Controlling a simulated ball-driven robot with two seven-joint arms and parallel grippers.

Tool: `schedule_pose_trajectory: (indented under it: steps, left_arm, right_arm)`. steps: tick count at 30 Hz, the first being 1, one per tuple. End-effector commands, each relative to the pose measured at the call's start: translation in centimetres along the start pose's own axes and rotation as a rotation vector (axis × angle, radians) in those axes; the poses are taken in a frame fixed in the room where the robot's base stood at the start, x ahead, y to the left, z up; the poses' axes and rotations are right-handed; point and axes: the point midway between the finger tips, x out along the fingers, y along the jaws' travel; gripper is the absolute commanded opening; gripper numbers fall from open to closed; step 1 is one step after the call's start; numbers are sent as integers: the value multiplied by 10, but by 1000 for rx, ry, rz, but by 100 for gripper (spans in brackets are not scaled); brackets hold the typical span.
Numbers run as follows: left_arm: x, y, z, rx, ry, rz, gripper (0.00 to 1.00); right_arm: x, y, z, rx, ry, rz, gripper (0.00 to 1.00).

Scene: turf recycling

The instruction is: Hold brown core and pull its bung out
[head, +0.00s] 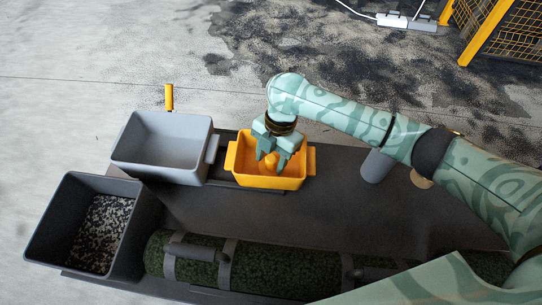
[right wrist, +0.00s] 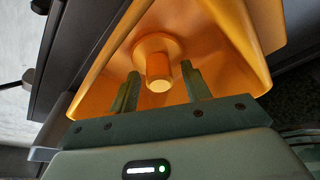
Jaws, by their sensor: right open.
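My right gripper (head: 279,163) points down into the yellow-orange bin (head: 241,159). Its jaws are open. In the right wrist view, its two fingers (right wrist: 160,92) stand on either side of an orange bung (right wrist: 157,62) with a wide flange and a narrower stem. The bung is inside the bin and also shows in the head view (head: 270,161); I see no finger clearly pressing on it. A tan round end (head: 423,181) shows below my right arm, mostly hidden; I cannot tell if it is the brown core. My left gripper is not in view.
A grey bin (head: 158,172) stands left of the orange bin. A dark bin (head: 50,222) with speckled granules stands at the front left. A strapped green turf roll (head: 258,268) lies along the front. A grey cylinder (head: 376,167) stands right. The dark table middle (head: 200,212) is clear.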

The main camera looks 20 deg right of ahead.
Motion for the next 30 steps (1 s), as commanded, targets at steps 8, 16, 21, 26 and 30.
schedule_pose_trajectory:
  steps: [8, 16, 21, 26, 30]
  left_arm:
    - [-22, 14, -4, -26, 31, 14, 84]
    - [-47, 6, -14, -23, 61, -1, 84]
    - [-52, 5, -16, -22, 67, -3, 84]
    - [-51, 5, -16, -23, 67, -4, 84]
    - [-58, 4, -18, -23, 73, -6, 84]
  right_arm:
    - [-54, 1, -2, -2, -7, 8, 48]
    - [-110, 0, -2, -1, -4, 4, 48]
    - [-123, 0, -1, -1, -1, 2, 48]
    - [-123, 0, -1, -1, 1, 0, 48]
    - [-133, 0, -4, -2, -4, 6, 48]
